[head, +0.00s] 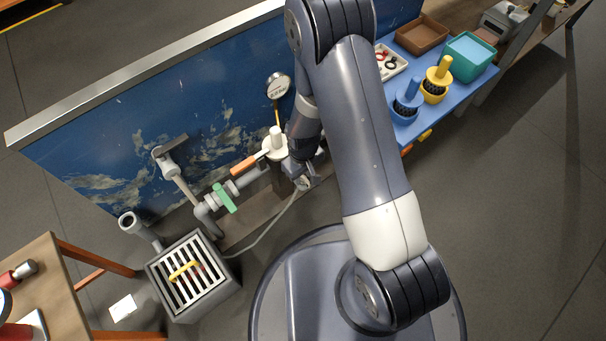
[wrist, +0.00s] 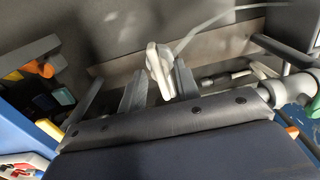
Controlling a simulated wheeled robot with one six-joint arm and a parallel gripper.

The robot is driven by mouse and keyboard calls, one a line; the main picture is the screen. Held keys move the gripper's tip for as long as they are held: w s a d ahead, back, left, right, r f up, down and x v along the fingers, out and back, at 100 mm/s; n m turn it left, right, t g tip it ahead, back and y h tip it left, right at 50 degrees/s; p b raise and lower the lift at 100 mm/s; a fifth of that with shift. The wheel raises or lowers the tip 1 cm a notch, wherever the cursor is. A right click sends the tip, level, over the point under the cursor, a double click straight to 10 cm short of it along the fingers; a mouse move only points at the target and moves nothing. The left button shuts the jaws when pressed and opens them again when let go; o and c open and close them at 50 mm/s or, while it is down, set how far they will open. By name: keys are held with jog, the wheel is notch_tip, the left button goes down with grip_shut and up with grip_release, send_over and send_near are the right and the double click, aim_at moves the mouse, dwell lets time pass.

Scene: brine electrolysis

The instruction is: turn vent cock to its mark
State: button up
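A cream lever-like handle (wrist: 160,70), which looks like the vent cock, stands upright between my fingertips in the wrist view. A thin grey hose (wrist: 200,28) runs up and right from near it. My gripper (wrist: 159,86) is open, with one finger on each side of the handle; I see narrow gaps and cannot tell if either finger touches. In the head view my gripper (head: 302,176) is low in front of the blue panel, and a small pale part (head: 303,184) shows at its tip, mostly covered. I cannot make out the mark.
Left of my gripper are an orange lever (head: 244,165), a green handle (head: 224,198) and grey pipes. A round gauge (head: 278,85) is above. A grated drain box (head: 208,298) stands lower left. A blue bench (head: 443,108) with bins is right. The floor at right is clear.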

grip_shut()
jog(key=shift+m, duration=0.3)
dwell(0.4)
jog(key=m, duration=0.3)
jog(key=shift+m, duration=0.4)
jog(key=m, duration=0.9)
jog(key=shift+m+b, duration=0.3)
jog(key=shift+m, duration=1.9)
